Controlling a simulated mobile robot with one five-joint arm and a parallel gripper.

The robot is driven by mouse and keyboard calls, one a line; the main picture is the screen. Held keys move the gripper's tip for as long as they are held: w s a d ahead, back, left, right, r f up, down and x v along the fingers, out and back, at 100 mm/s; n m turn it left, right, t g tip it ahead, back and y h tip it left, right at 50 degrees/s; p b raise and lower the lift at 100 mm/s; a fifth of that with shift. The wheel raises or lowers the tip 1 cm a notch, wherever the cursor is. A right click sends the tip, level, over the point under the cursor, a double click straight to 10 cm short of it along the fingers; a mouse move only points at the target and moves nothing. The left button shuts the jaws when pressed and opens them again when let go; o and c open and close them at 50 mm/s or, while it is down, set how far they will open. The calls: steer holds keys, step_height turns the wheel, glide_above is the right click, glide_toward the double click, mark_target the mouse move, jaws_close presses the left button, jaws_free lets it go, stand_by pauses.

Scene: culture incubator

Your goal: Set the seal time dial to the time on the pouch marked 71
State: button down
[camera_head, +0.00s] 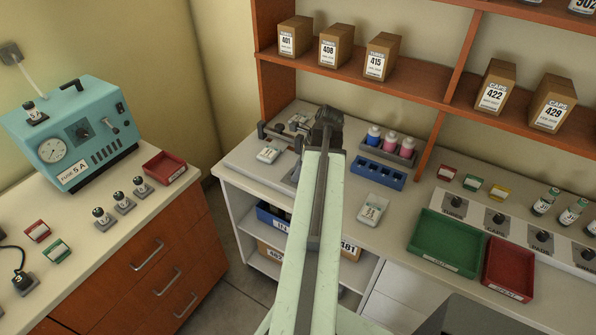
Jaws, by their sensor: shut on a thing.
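My gripper (328,121) is at the dark far end of my pale green arm, over the back bench beside the grey sealer (245,160). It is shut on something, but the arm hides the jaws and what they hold. The sealer has a black bar and handle (275,133). A small white labelled packet (267,155) lies on it, and another (297,122) lies behind. A larger white pouch (372,209) lies on the bench right of my arm. The pouch writing is too small to read, so I cannot tell which is 71. The seal time dial is not visible.
A blue rack (380,174) and a grey tray of bottles (403,154) stand right of my gripper. Green (452,248) and red (510,265) trays lie further right. An orange shelf (415,82) with boxes is above. A teal machine (75,130) stands on the left counter.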

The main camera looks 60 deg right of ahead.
steer(key=c, duration=1.1)
jaws_free()
steer(key=shift+r, duration=0.1)
steer(key=p+v, duration=0.7)
steer(key=shift+s+r, duration=0.15)
steer(key=shift+r, duration=0.15)
